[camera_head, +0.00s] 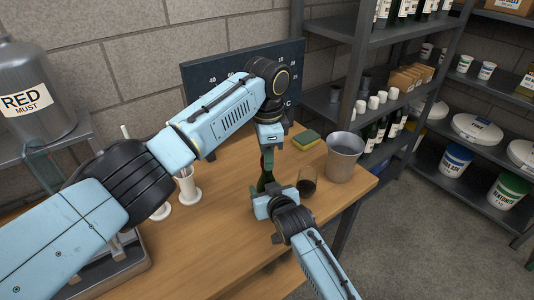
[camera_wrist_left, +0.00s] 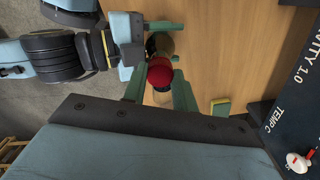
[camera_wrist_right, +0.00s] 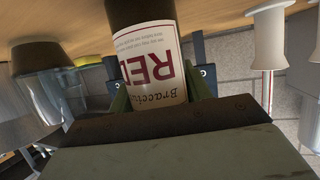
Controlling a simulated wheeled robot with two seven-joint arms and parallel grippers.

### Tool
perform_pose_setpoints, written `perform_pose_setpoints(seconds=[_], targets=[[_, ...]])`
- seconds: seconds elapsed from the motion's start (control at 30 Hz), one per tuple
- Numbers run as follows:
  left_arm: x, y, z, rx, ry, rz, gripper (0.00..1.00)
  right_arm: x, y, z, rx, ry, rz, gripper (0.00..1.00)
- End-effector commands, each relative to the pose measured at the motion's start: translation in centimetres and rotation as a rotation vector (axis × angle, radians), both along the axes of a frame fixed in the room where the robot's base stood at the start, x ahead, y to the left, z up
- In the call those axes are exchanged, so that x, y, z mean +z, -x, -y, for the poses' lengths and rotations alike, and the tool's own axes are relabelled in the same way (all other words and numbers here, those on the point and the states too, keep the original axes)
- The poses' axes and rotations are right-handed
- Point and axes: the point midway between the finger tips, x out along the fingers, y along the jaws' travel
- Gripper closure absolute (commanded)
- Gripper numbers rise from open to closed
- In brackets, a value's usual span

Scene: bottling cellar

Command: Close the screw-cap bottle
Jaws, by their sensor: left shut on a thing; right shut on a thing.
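A dark bottle (camera_head: 264,182) stands on the wooden table, and its label reading "RED" fills the middle of the right wrist view (camera_wrist_right: 150,62). My right gripper (camera_head: 268,200) is shut on the bottle's body, with a finger on each side of the label. A red cap (camera_wrist_left: 160,72) is between the fingers of my left gripper (camera_wrist_left: 160,92), which reaches down from above and is shut on it. In the head view the cap is mostly hidden by the left fingers, just over the bottle's neck. I cannot tell whether the cap is seated on the neck.
A glass with dark liquid (camera_head: 307,187) stands close to the right of the bottle. A metal bucket (camera_head: 344,158) and a sponge (camera_head: 306,140) are farther right and back. White spool-like stands (camera_head: 189,190) are at the left. A dark marked board (camera_head: 215,75) stands behind.

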Motion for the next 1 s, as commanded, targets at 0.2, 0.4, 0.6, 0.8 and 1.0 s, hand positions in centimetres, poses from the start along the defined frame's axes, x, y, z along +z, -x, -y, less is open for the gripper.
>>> perform_pose_setpoints(seconds=[0.2, 0.4, 0.6, 0.8, 1.0], targets=[[0.0, 0.0, 0.0, -0.299, 0.0, -0.001, 1.0, -0.1, 0.0, 0.0, 0.0, 0.001, -0.002, 1.0], [0.0, 0.0, 0.0, -0.293, 0.0, -0.001, 0.63, -0.1, 0.0, 0.0, 0.0, 0.001, -0.002, 1.0], [0.0, 0.0, 0.0, -0.291, 0.0, 0.0, 0.47, -0.1, 0.0, 0.0, 0.0, 0.001, -0.002, 1.0], [0.1, 0.0, 0.0, -0.29, 0.0, 0.0, 0.47, -0.1, 0.0, 0.0, 0.0, 0.001, -0.002, 1.0], [2.2, -0.1, 0.1, -0.291, 0.001, 0.004, 0.47, -0.1, 0.0, 0.0, 0.0, 0.001, -0.002, 1.0]])
